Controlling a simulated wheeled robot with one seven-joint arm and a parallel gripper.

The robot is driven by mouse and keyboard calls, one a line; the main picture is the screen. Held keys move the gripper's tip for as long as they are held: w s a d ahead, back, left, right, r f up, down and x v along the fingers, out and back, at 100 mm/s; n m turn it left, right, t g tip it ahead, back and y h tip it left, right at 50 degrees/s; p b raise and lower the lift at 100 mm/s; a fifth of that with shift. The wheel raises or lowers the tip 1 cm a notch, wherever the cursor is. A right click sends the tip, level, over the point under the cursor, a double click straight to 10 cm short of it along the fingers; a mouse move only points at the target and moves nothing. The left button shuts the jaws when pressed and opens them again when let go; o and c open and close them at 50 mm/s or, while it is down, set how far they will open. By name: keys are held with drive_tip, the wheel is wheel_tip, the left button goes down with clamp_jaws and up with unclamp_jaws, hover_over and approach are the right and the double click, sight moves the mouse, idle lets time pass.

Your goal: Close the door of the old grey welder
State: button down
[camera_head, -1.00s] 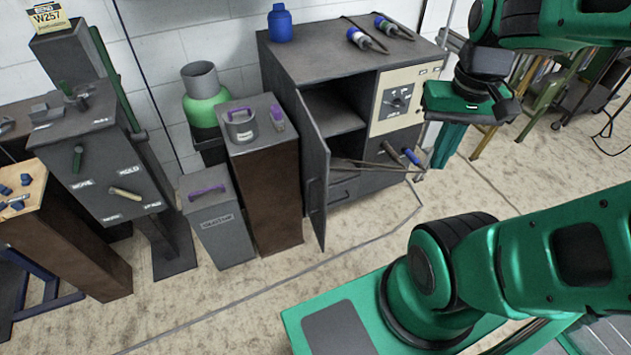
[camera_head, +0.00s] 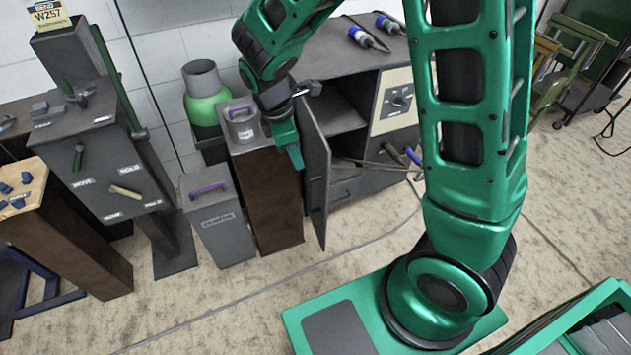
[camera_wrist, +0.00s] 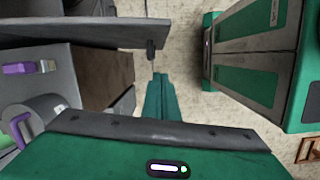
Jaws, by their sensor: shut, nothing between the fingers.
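The old grey welder (camera_head: 388,52) is the grey cabinet against the wall, with a cream control panel (camera_head: 396,100). Its door (camera_head: 316,190) stands open, swung out toward the camera and seen nearly edge-on, so part of the dark inside shows. My gripper (camera_head: 296,158) is shut and empty, pointing down just left of the door, on its outer side. In the wrist view the shut green fingers (camera_wrist: 160,98) lie close to the door's grey panel (camera_wrist: 75,36) and its small dark handle (camera_wrist: 151,45). I cannot tell whether they touch it.
A brown pedestal (camera_head: 275,205) with a grey cup (camera_head: 242,128) on top stands just left of my gripper. A grey box with a purple handle (camera_head: 218,228) stands beside it. Rods and a blue-handled tool (camera_head: 413,156) stick out from the welder.

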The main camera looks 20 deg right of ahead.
drive_tip(key=d+f+n, duration=0.1)
drive_tip(key=d+f, duration=0.4)
drive_tip(key=f, duration=0.6)
drive_tip(key=shift+s+d, duration=0.3)
idle(0.3)
